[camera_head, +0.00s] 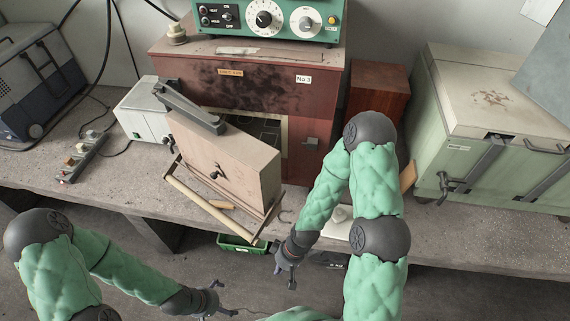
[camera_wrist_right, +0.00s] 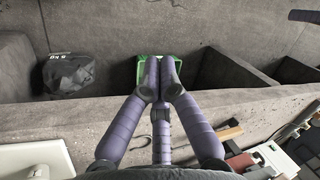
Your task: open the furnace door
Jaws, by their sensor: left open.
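The furnace (camera_head: 210,65) is a red-brown box at the back of the bench, with sooty marks on its front. Its door (camera_head: 225,165) is a thick pale block on a dark hinge arm (camera_head: 190,108). The door stands swung out to the left, and part of the dark opening (camera_head: 268,130) shows. A pale handle bar (camera_head: 210,215) runs along the door's front. My right gripper (camera_head: 288,280) is below and right of the handle, apart from it. In the right wrist view its fingers (camera_wrist_right: 160,72) are together and empty. My left gripper (camera_head: 222,298) is open and empty, in front of the bench.
A green control unit (camera_head: 265,20) sits on the furnace. A white box (camera_head: 143,110) stands left of the door, and a large pale green chest (camera_head: 490,125) stands right. A green tray (camera_head: 240,244) lies below the bench edge. Free floor lies before the bench.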

